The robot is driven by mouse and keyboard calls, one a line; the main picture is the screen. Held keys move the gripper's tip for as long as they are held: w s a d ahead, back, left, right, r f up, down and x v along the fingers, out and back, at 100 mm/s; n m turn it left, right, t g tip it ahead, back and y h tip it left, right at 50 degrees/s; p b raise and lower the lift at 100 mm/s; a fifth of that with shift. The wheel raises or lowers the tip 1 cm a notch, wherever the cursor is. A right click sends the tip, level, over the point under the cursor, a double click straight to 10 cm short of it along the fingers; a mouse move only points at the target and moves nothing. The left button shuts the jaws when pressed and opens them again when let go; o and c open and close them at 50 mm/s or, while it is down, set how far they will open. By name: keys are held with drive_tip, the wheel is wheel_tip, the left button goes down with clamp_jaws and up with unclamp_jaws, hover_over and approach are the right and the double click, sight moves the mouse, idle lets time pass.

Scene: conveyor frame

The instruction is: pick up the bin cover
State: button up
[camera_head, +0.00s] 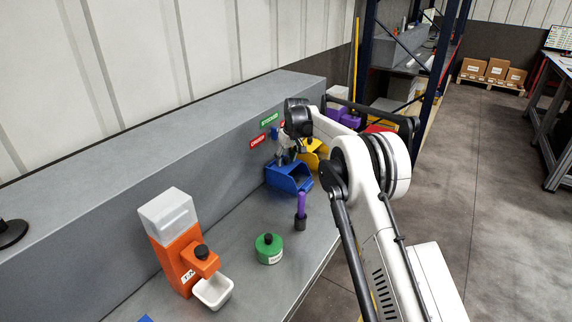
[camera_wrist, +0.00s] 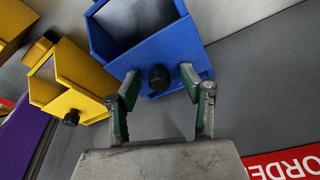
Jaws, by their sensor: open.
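A blue bin (camera_head: 290,176) stands on the grey bench beside the upright panel in the head view. In the wrist view the blue bin (camera_wrist: 150,52) shows from close up, with a round black knob (camera_wrist: 159,77) on its near side. This knobbed blue part may be the bin cover; I cannot tell it apart from the bin. My gripper (camera_wrist: 159,75) is open, with one finger on each side of the knob in the picture. I see no clear contact. In the head view my gripper (camera_head: 285,155) is small and partly hidden above the blue bin.
A yellow bin (camera_wrist: 82,82) with its own black knob stands close to the blue one. A purple bin (camera_wrist: 22,130) is beyond it. On the bench stand a green round container (camera_head: 269,250), a purple-topped object (camera_head: 301,206) and an orange dispenser (camera_head: 178,258).

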clamp_jaws()
drive_tip(key=shift+r, duration=0.1)
